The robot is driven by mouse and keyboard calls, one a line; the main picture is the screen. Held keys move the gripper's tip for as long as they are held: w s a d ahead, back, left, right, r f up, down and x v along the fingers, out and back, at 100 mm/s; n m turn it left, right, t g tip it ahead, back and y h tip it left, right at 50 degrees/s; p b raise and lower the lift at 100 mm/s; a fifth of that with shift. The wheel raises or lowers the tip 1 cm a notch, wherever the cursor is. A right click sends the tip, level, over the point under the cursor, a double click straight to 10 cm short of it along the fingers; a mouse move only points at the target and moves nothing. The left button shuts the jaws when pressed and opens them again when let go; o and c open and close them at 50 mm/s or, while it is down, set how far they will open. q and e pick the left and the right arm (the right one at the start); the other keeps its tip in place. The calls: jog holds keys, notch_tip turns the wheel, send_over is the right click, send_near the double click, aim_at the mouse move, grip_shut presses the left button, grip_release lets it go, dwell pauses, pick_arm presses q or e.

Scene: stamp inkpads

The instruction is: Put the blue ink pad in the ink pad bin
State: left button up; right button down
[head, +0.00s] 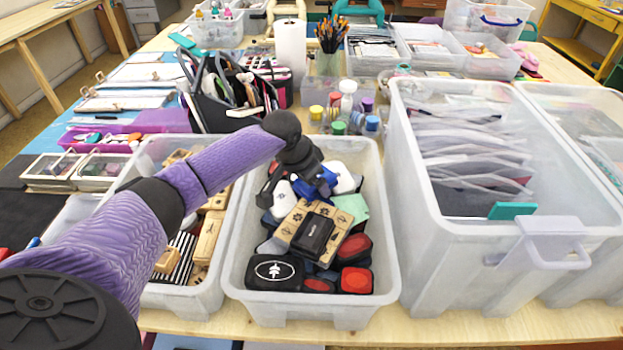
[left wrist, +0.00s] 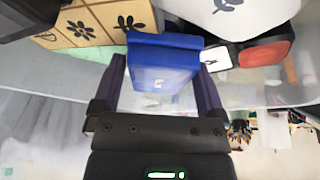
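The blue ink pad (left wrist: 163,66) is between the two fingers of my left gripper (left wrist: 162,82), which looks shut on it. In the head view my left gripper (head: 310,178) points down over the far half of the ink pad bin (head: 312,312), and part of the blue ink pad (head: 322,184) shows by its fingertips. The bin is a clear tub holding several ink pads in black, red, white and green, with wooden-look ones among them. I cannot tell whether the blue pad touches the pads below it. My right gripper is in neither view.
A clear tub of wooden stamps (head: 188,300) stands left of the bin, partly behind my left arm. A taller clear tub of packets (head: 440,265) stands close on the right. Colourful bottles (head: 338,127) and a pencil cup (head: 328,62) stand behind.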

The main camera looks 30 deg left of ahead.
pick_arm(q)
jog(key=shift+r, duration=0.1)
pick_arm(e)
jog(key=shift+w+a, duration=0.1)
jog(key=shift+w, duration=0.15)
pick_arm(q)
jog(key=p+v, duration=0.5)
jog(key=v, duration=0.7)
jog(key=shift+s, duration=0.1)
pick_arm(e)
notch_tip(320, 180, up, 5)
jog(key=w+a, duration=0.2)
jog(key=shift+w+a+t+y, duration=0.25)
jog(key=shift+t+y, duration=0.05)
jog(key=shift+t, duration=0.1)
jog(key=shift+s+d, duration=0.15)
